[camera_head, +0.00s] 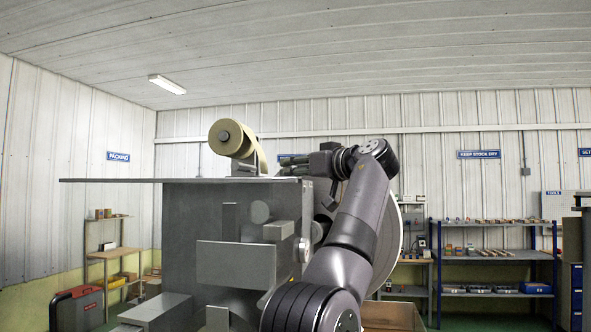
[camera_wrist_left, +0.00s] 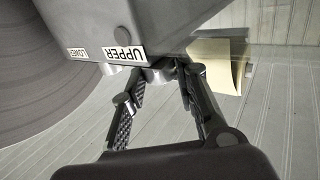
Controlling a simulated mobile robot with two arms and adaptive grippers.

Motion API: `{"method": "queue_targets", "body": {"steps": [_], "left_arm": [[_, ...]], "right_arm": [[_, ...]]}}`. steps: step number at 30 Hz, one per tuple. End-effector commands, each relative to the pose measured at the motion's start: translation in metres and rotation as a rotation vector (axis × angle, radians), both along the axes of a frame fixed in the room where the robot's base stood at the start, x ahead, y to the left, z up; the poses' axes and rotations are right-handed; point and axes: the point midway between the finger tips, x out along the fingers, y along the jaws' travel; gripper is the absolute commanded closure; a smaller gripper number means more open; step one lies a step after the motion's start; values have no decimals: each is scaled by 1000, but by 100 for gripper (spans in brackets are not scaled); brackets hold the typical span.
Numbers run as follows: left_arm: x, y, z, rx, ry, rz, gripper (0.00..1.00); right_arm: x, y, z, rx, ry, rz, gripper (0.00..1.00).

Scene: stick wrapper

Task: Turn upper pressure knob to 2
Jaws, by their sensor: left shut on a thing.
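The wrapping machine (camera_head: 235,262) is a grey metal body in the middle of the head view. In the left wrist view, the grey housing (camera_wrist_left: 165,25) carries a white UPPER label (camera_wrist_left: 125,54) and a LOWER label (camera_wrist_left: 76,52). The grey upper pressure knob (camera_wrist_left: 159,74) sticks out below the UPPER label. My left gripper (camera_wrist_left: 162,76) is shut on this knob, a finger on each side. The lower knob (camera_wrist_left: 109,70) is left of it, apart from the fingers. The knob's setting cannot be read. My right gripper is not in view.
A beige film roll (camera_head: 229,138) sits above the machine's flat top plate (camera_head: 150,181). A large pale disc (camera_head: 391,240) is behind my left arm. Blue shelving (camera_head: 492,256) stands at the right, and a red-grey toolbox (camera_head: 77,307) at the lower left.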

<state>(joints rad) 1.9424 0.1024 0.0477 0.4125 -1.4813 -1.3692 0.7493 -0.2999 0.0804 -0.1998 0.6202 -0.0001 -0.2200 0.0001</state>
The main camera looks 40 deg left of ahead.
Motion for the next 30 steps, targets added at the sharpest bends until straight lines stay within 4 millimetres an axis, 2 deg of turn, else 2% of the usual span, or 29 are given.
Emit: {"method": "queue_targets", "body": {"steps": [9, 10, 18, 30], "left_arm": [[-1, -1, 3, 7, -3, 2, 100], [-1, -1, 3, 7, -3, 2, 72], [0, 0, 1, 3, -1, 3, 54], [-1, -5, 0, 1, 0, 4, 53]], "right_arm": [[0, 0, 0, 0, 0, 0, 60], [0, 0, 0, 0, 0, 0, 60], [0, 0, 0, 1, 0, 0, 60], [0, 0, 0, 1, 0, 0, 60]]}}
